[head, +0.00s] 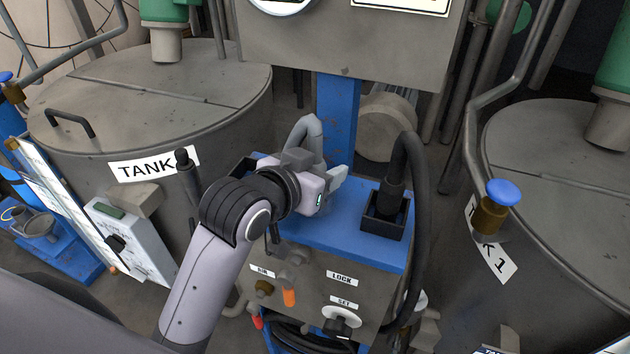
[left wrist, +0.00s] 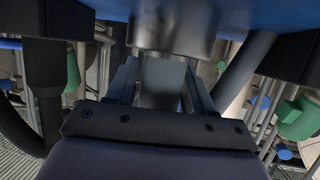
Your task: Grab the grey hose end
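The grey hose (head: 308,130) bends over behind my left gripper at the left part of the blue bench top. Its lower end is mostly hidden by the gripper in the head view. In the left wrist view a grey cylinder, apparently the hose end (left wrist: 163,82), stands between the two fingers. My left gripper (head: 337,180) reaches in from the left just above the blue top. Its fingers (left wrist: 162,90) lie on both sides of the cylinder, very close to it. I cannot tell whether they press on it. My right gripper is not in view.
A black hose (head: 396,190) stands in a black square holder (head: 383,222) on the blue bench top (head: 340,238), right of my gripper. A blue post (head: 338,120) rises behind. Large tanks stand left (head: 150,95) and right (head: 575,180). A front panel carries a knob (head: 340,322).

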